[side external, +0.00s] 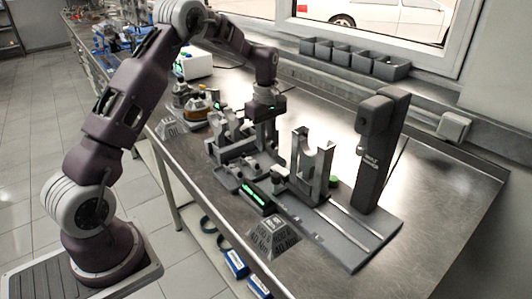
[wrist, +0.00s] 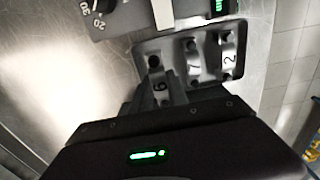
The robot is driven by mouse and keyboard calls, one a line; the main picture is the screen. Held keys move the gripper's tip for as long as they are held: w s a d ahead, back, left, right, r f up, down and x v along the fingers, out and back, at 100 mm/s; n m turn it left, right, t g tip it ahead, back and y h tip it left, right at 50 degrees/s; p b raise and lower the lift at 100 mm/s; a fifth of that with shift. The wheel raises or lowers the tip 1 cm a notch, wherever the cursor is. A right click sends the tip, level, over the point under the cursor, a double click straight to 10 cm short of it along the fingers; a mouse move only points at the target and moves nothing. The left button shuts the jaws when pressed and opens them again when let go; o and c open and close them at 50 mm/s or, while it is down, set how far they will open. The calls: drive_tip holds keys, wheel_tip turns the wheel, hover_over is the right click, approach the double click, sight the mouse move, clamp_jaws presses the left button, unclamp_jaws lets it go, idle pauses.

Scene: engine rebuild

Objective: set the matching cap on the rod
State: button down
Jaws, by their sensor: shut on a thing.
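My gripper (side external: 266,142) reaches down over the bench; in the wrist view its fingers (wrist: 176,92) are shut on the grey arched cap marked 6 (wrist: 160,86). That cap is at the near left part of a grey cap tray (wrist: 146,48); whether it still touches the tray is unclear. The caps marked 7 (wrist: 193,66) and 2 (wrist: 227,60) sit in the tray to its right. In the side view my gripper and nearby fixtures hide the held cap. A grey upright with a U-shaped notch (side external: 302,160) stands right of my gripper; I cannot tell whether it is the rod.
A dark post (side external: 378,160) stands on a grey base plate (side external: 360,245) at the right. A box with a green display (side external: 256,195) lies in front of my gripper. Bottles (side external: 195,108) stand to the left and grey bins (side external: 345,55) line the wall. The bench's right end is clear.

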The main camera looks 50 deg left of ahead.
sight(267, 141)
drive_tip(key=r, duration=0.5)
drive_tip(key=shift+d+r, duration=0.15)
drive_tip(key=shift+d, duration=0.15)
drive_tip(key=s+d+r+m, duration=0.4)
drive_tip(key=s+d+m, duration=0.3)
drive_tip(key=d+m, duration=0.3)
wheel_tip(267, 141, up, 8)
drive_tip(key=w+n, duration=0.3)
drive_tip(key=n, duration=0.2)
drive_tip(key=shift+w+d+f+n, duration=0.4)
drive_tip(key=shift+d+n, duration=0.45)
drive_tip(key=shift+d, duration=0.45)
drive_tip(key=shift+w+d+f+n, duration=0.25)
drive_tip(key=shift+w+d+n, duration=0.25)
drive_tip(key=shift+d+n, duration=0.55)
drive_tip(key=shift+w+d+f+n, duration=0.3)
drive_tip(key=shift+w+d+n, duration=0.25)
drive_tip(key=shift+d, duration=0.95)
drive_tip(key=shift+f, duration=1.6)
drive_tip(key=shift+s, duration=0.1)
drive_tip(key=c, duration=1.2)
unclamp_jaws()
drive_tip(key=shift+o, duration=0.4)
